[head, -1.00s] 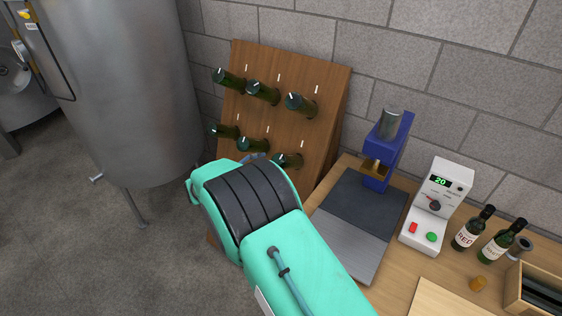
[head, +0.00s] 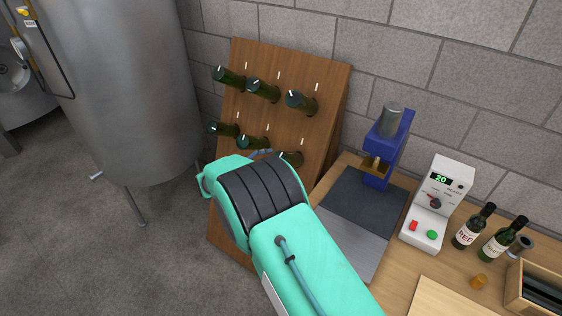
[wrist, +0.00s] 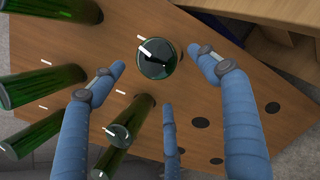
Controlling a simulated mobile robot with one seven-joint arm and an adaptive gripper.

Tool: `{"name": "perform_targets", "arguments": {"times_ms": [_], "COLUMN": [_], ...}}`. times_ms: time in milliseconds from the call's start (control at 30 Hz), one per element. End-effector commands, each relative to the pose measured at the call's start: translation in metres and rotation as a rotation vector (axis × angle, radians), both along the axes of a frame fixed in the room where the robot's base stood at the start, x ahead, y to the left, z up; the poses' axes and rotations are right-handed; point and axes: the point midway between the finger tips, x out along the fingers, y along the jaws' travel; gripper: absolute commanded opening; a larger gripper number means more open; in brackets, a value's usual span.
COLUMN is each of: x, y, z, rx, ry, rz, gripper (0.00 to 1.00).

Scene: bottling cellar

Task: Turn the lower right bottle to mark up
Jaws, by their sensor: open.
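The lower right bottle (head: 293,158) is dark green and sticks out of the wooden rack. My arm partly hides it in the head view. In the wrist view its round end (wrist: 160,62) faces me, with a white mark pointing to the upper left, near a small white tick on the board. My gripper (wrist: 160,75) has blue fingers, open around the bottle's end: one on the left, one on the right, one below. I see gaps between fingers and bottle; contact is not visible. In the head view the gripper is mostly hidden behind my arm.
Several other bottles (head: 263,91) stick out of the rack (head: 325,125) close by; the lower middle one (wrist: 130,122) is beside my left finger. A bench with a blue press (head: 386,145) and a white control box (head: 436,205) stands right. A steel tank (head: 120,90) stands left.

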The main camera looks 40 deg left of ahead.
Motion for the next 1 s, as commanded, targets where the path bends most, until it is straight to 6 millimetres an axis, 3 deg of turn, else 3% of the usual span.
{"name": "perform_targets", "arguments": {"times_ms": [500,700,1000], "x": [0.073,0.085,0.087], "y": [-0.009,-0.01,-0.01], "z": [-0.03,-0.034,-0.034], "rx": [0.0,0.001,0.0], "ry": [-0.001,0.0,0.0], "rz": [-0.002,0.0,0.0], "gripper": [0.75,0.75,0.75]}}
